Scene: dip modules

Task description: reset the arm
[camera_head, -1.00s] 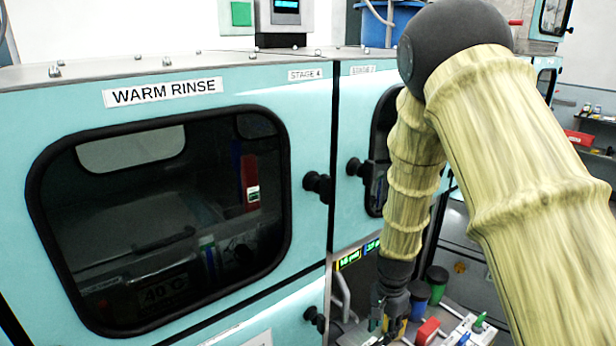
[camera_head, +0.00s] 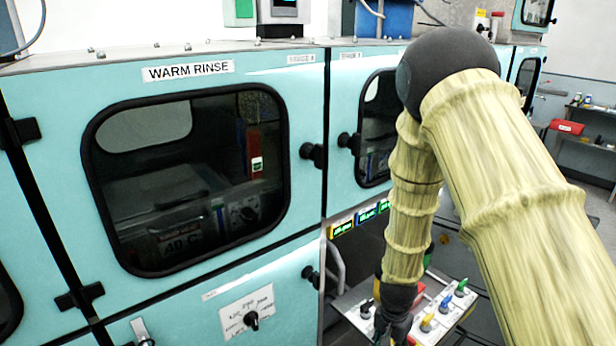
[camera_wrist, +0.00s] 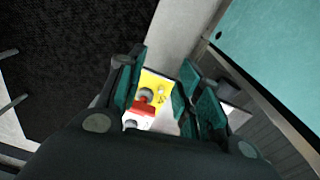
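My bamboo-textured arm reaches down on the right of the head view. My gripper (camera_head: 394,332) is at the bottom edge there, dark and partly cut off, beside a white control panel (camera_head: 455,312) with coloured knobs. In the wrist view my gripper (camera_wrist: 162,78) has its teal-padded fingers apart. Nothing is held between them. A yellow plate (camera_wrist: 153,84) and a red part (camera_wrist: 140,108) show beyond the gap, below the fingers.
The teal cabinet with the WARM RINSE label (camera_head: 188,71) and dark window stands at left. A dial plate (camera_head: 247,312) and black door knobs (camera_head: 312,153) stick out from its front. A grey bench with a red item (camera_head: 567,127) is at far right.

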